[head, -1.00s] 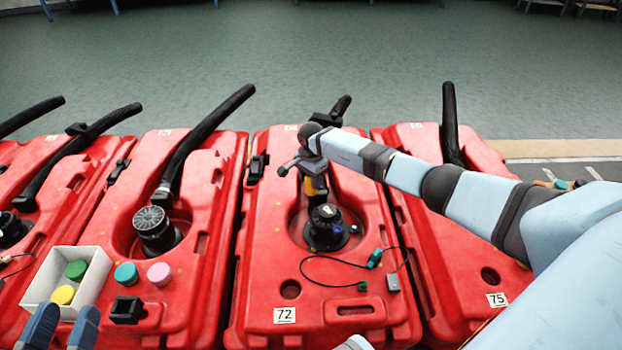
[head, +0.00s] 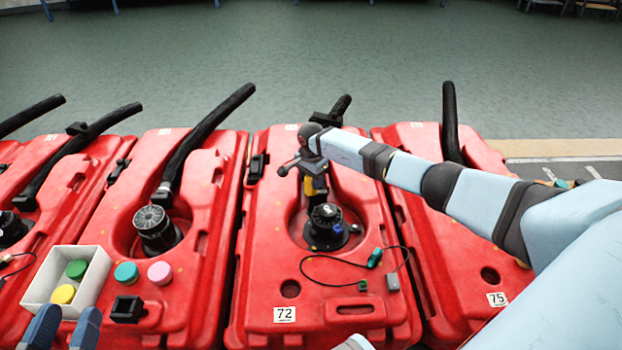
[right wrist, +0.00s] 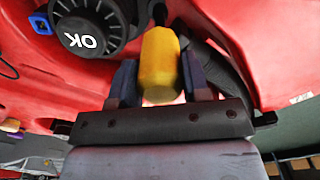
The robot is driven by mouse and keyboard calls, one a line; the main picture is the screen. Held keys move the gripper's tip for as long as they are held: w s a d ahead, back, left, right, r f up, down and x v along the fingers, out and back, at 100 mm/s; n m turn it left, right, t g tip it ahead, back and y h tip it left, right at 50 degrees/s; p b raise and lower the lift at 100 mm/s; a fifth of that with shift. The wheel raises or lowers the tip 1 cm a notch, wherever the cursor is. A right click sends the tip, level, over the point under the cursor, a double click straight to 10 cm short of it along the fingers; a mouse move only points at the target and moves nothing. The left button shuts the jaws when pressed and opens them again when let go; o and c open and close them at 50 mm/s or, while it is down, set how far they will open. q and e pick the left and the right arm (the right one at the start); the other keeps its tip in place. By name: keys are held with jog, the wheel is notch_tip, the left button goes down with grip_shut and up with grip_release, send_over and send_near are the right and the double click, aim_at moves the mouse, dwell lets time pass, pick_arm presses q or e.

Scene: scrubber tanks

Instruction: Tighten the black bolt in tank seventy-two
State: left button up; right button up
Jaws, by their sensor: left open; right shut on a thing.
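Tank seventy-two (head: 350,310) is the red tank at the middle, with the label 72 (head: 284,314) at its front. My right gripper (right wrist: 157,78) is shut on a yellow-handled tool, whose handle (right wrist: 160,62) is plain in the right wrist view. The tool's dark shaft points away from the gripper, and its tip is not clear. In the head view the tool stands just behind the black round motor (head: 326,228) in the tank's recess. I cannot make out the black bolt. My left gripper (head: 63,333) is open and empty at the bottom left.
The motor's cap, marked OK (right wrist: 82,38), is close beside the tool. A thin black cable with a green connector (head: 375,257) lies on the tank. A white box (head: 98,285) with green and yellow round pieces stands on the left tank near teal and pink ones.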

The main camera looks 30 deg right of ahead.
pick_arm(q)
jog(key=shift+w+r, duration=0.15)
jog(key=shift+r, duration=0.2)
pick_arm(e)
jog(key=shift+f, duration=0.2)
pick_arm(q)
jog(key=shift+f, duration=0.35)
pick_arm(e)
jog(key=shift+s, duration=0.1)
jog(key=shift+r+p, duration=0.6)
jog(key=shift+r, duration=0.1)
jog(key=shift+r+p, duration=1.2)
jog(key=shift+r, duration=0.65)
pick_arm(q)
notch_tip(320, 180, up, 4)
jog(key=shift+f, duration=0.1)
